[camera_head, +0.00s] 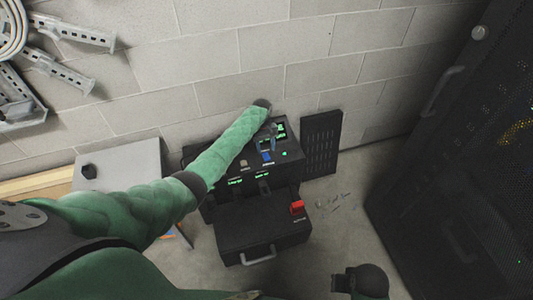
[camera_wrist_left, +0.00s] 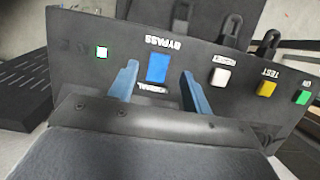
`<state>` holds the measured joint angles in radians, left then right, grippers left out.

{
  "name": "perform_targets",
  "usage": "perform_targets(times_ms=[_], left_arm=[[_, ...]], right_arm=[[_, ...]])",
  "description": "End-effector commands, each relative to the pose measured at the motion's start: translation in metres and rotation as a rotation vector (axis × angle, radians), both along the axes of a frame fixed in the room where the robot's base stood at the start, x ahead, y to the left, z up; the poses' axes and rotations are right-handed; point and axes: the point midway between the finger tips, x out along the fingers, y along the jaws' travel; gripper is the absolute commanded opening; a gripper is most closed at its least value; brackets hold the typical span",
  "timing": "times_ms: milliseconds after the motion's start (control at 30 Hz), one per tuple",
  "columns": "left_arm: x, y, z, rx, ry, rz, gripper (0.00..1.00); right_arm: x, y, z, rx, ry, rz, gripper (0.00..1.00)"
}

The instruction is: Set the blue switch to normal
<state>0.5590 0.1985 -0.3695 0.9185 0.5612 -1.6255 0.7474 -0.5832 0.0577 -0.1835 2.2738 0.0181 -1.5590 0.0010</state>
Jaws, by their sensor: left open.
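The blue switch (camera_wrist_left: 158,68) sits on a dark sloped panel (camera_wrist_left: 95,22), between the printed words BYPASS and NORMAL, which read upside down in the left wrist view. Which way it is set I cannot tell. My left gripper (camera_wrist_left: 159,86) is open, with one blue finger on each side of the switch; a gap shows on both sides, and nothing is held. In the head view my left arm reaches over the black console (camera_head: 265,232), and the left gripper (camera_head: 271,140) is small and close to the panel.
On the panel are a white button (camera_wrist_left: 220,77), a yellow button (camera_wrist_left: 266,89) and a green button (camera_wrist_left: 302,97). A red switch (camera_head: 297,207) is on the console's lower front. A block wall stands behind, and a dark perforated cabinet (camera_head: 440,150) stands at right.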

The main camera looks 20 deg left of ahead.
Motion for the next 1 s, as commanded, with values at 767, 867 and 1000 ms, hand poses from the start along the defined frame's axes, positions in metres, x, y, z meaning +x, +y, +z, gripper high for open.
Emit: perform_targets(times_ms=[767, 867, 1000], left_arm=[[0.009, 0.006, 0.037, 0.0, 0.002, 0.001, 0.49], [0.009, 0.006, 0.036, 0.0, 0.002, 0.001, 0.49], [0.009, 0.006, 0.036, -0.006, -0.003, -0.026, 0.49]], right_arm=[[-0.004, 0.0, 0.027, 0.007, -0.011, -0.003, 0.36], [-0.004, -0.001, 0.025, 0.004, -0.008, 0.0, 0.36], [-0.005, -0.003, 0.024, -0.001, -0.007, 0.002, 0.36]])
